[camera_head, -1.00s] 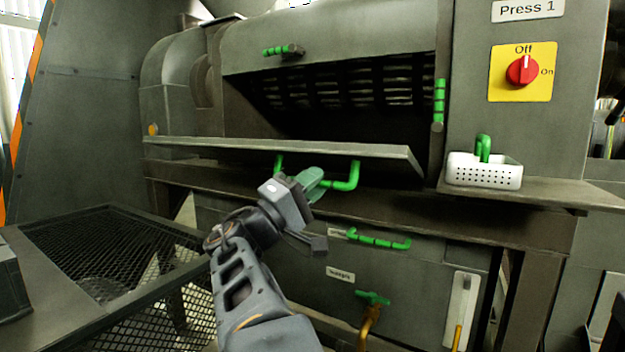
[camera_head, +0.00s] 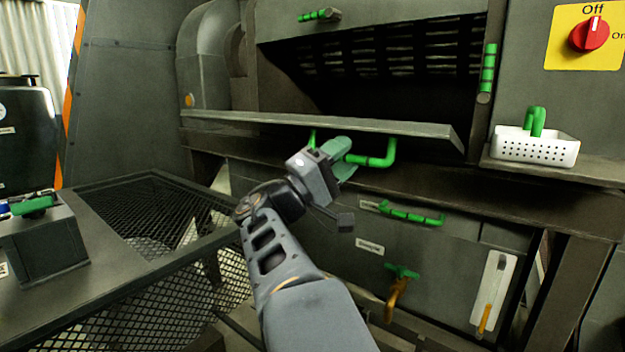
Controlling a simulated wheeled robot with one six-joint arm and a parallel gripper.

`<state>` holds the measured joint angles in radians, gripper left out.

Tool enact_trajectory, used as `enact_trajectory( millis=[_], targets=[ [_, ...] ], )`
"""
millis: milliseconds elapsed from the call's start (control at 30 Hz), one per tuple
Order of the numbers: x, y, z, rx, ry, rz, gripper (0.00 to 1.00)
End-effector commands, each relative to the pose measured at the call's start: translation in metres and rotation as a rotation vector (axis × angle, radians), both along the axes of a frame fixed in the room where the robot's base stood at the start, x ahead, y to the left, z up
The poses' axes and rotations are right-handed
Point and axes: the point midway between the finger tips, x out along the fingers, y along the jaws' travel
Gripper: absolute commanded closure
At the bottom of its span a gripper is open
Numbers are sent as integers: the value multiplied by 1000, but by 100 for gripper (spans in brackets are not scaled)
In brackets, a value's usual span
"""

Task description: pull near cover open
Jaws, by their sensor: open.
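The near cover (camera_head: 400,130) is a grey flap on the front of the press. It is swung down and sticks out almost level, with the dark opening above it exposed. Its green bar handle (camera_head: 388,152) hangs below the flap. My gripper (camera_head: 345,158) is under the flap at the left part of this handle, with its green-tinted fingers open. The fingers hide part of the bar, and I cannot tell whether they touch it.
A white perforated basket (camera_head: 535,147) stands on the ledge at the right, below the red switch (camera_head: 589,34). A lower green handle (camera_head: 410,215) and a green-handled valve (camera_head: 402,271) are beneath. A mesh-topped frame (camera_head: 150,215) fills the left.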

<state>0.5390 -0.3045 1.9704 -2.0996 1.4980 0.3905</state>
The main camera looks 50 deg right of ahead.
Motion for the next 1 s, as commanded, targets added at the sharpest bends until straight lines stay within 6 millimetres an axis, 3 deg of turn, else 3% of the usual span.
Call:
enact_trajectory(
  millis=[500, 700, 1000],
  targets=[
    [34, 77, -50, 7, 6, 3, 58],
    [40, 92, -60, 9, 5, 1, 58],
    [41, 96, -63, 9, 4, -1, 58]
  ],
)
